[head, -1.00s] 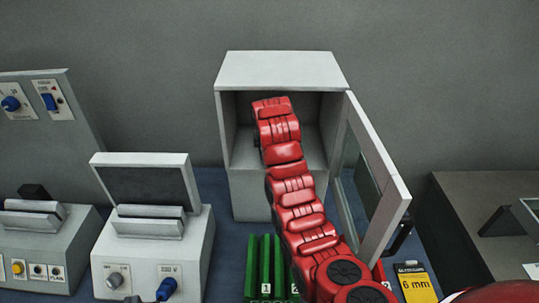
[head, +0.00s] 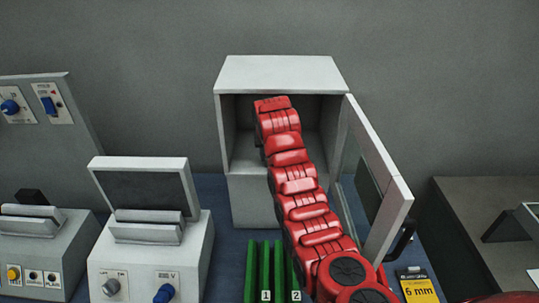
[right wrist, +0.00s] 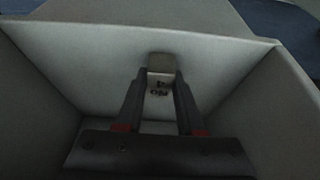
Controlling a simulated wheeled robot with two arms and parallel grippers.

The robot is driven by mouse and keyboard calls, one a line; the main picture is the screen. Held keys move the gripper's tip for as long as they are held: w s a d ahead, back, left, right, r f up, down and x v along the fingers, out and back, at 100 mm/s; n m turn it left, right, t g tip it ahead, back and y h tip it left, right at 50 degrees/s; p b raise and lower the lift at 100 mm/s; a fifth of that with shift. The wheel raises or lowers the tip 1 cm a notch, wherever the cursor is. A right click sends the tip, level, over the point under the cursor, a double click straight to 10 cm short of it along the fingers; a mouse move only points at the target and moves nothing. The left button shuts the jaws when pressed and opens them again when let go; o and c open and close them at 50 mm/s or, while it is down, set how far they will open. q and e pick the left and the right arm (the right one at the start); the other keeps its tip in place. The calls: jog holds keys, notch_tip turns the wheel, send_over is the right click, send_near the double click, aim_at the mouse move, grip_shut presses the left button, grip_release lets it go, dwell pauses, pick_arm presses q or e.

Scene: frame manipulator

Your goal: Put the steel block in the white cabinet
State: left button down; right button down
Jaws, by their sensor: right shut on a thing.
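The white cabinet (head: 280,74) stands open at the middle of the head view, its glass-paned door (head: 380,185) swung out to the right. My right arm reaches into its upper compartment; the gripper end is hidden from the head view. In the right wrist view, my right gripper (right wrist: 160,92) is inside the cabinet's pale walls (right wrist: 75,50), shut on the small steel block (right wrist: 160,64). The block has dark markings on its near face. I cannot tell whether it touches a cabinet surface. My left gripper is not in view.
The door and its dark handle (head: 402,240) stand close to the right of my arm. A green slotted rack (head: 265,270) is in front of the cabinet. Grey devices (head: 150,255) stand to the left. A yellow "6 mm" card (head: 418,290) lies at lower right.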

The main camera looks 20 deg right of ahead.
jog(key=shift+f, duration=0.2)
jog(key=c, duration=0.5)
grip_release()
